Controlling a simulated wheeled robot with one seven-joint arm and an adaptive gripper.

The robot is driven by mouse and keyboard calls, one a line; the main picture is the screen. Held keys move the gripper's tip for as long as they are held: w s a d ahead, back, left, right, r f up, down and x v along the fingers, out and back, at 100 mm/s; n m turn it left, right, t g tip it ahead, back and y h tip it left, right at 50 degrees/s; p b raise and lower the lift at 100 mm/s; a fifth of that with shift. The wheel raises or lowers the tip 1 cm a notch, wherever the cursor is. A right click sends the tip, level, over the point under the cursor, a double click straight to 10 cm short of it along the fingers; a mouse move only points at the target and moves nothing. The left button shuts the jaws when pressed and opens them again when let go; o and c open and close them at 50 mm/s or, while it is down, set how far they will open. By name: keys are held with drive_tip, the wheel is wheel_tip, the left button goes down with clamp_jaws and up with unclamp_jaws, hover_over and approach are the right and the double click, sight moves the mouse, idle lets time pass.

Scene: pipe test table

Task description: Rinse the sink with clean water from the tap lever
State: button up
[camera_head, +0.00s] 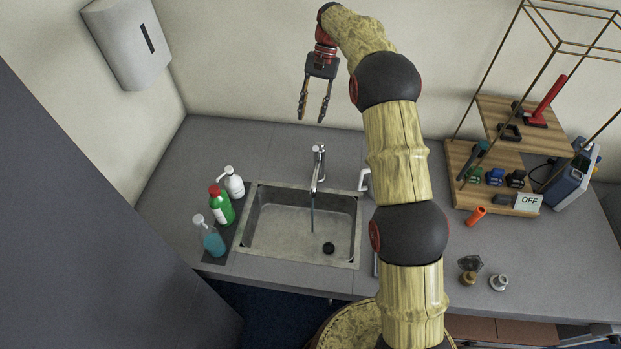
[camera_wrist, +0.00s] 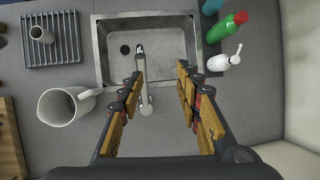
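The sink (camera_head: 340,213) is a grey metal basin set in the counter, with a dark round drain near its front right. The tap (camera_head: 317,168) stands at its back edge, and a thin dark stream or line runs from the spout down into the basin. In the wrist view the sink (camera_wrist: 170,72) lies beyond the tap (camera_wrist: 141,70). My gripper (camera_head: 313,121) is raised behind and above the tap, pointing down. Its fingers (camera_wrist: 165,82) are apart with nothing between them but the view of the tap's base below. I cannot clearly make out the lever's position.
Several bottles, among them a green one (camera_head: 221,206), stand left of the sink. A white jug (camera_wrist: 66,105) and a drying rack (camera_wrist: 50,38) with a cup are on the other side. A wooden rack (camera_head: 493,175) stands farther right. The counter behind the sink is clear.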

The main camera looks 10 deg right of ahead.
sight(317, 148)
drive_tip(key=s+a+f+n+h+b, duration=0.1)
drive_tip(key=s+a+f+h+b, duration=0.1)
drive_tip(key=s+a+h, duration=0.15)
drive_tip(key=d+f+t, duration=0.1)
drive_tip(key=d+f+t+h, duration=0.1)
drive_tip(key=f, duration=0.1)
drive_tip(key=d+f+n+t, duration=0.1)
drive_tip(key=shift+w+d+f, duration=0.25)
drive_tip(key=shift+d+f, duration=0.05)
drive_tip(key=shift+d, duration=0.05)
drive_tip(key=shift+w+f+h, duration=0.15)
drive_tip(key=shift+w+h, duration=0.1)
drive_tip(key=shift+w, duration=0.1)
drive_tip(key=shift+s+d+f+p, duration=0.1)
drive_tip(key=shift+d+f+p, duration=0.1)
drive_tip(key=shift+f, duration=1.05)
drive_tip(key=shift+w+d+f+p, duration=0.15)
drive_tip(key=shift+f+p, duration=0.1)
drive_tip(key=shift+f, duration=1.05)
drive_tip(key=shift+s+d+f+p, duration=0.15)
drive_tip(key=shift+f+p, duration=0.05)
drive_tip(key=shift+f, duration=1.05)
drive_tip(key=shift+c, duration=0.4)
drive_tip(key=c, duration=0.7)
clamp_jaws()
